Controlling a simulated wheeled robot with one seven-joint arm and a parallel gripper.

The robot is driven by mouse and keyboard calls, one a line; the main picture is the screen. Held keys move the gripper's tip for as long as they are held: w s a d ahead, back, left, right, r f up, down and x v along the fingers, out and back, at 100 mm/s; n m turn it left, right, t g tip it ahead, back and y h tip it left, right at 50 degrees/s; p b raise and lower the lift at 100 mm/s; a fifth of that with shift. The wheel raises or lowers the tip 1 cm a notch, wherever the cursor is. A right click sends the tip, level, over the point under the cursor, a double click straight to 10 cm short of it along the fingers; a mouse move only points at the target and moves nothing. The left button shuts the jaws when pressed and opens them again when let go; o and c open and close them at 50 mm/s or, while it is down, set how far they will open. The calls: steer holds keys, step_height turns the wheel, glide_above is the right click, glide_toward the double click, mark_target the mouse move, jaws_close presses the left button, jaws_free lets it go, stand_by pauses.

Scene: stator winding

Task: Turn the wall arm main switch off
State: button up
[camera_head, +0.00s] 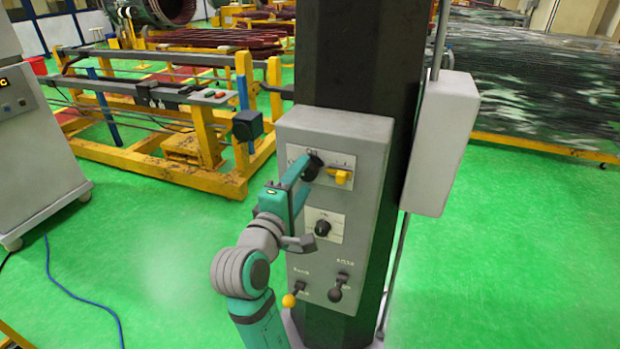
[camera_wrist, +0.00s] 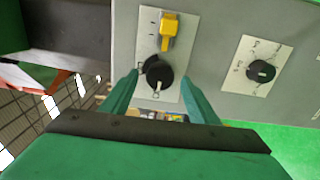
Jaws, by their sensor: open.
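A grey control box (camera_head: 368,130) is mounted on a dark column. Its top plate carries a black rotary knob (camera_head: 313,167) and, to its right, a yellow switch handle (camera_head: 341,176). I cannot read which label marks the main switch. My gripper (camera_head: 303,170) is open at the top plate, with its fingers at the black knob. In the wrist view, my gripper (camera_wrist: 160,76) has one finger on each side of the black knob (camera_wrist: 158,72); contact cannot be told. The yellow handle (camera_wrist: 169,30) lies beyond the fingertips there, outside the jaws.
A second black knob (camera_head: 322,228) sits lower on the box, also in the wrist view (camera_wrist: 261,71). Below are a yellow-tipped lever (camera_head: 290,299) and a black lever (camera_head: 337,292). A plain grey box (camera_head: 440,145) hangs right. Green floor (camera_head: 500,260) is open to the right.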

steer(key=v, duration=0.9)
steer(key=s+f+m+g+y, duration=0.1)
steer(key=s+f+m+y, duration=0.3)
steer(key=f, duration=0.9)
steer(key=s+f+y, duration=0.1)
steer(key=s+f, duration=0.5)
steer(key=f, duration=0.8)
steer(key=s+d+f+m, duration=0.2)
steer(key=s+m, duration=0.1)
steer(key=s, duration=0.6)
steer(key=s+d+f+m, duration=0.2)
steer(key=s+m, duration=0.2)
steer(key=s, duration=0.5)
steer(key=s+d+f+m, duration=0.2)
steer(key=s+d+m, duration=0.1)
steer(key=s, duration=0.6)
steer(key=shift+s+f+m+g+y, duration=0.2)
steer(key=shift+f+m+g+y, duration=0.1)
steer(key=shift+g, duration=0.1)
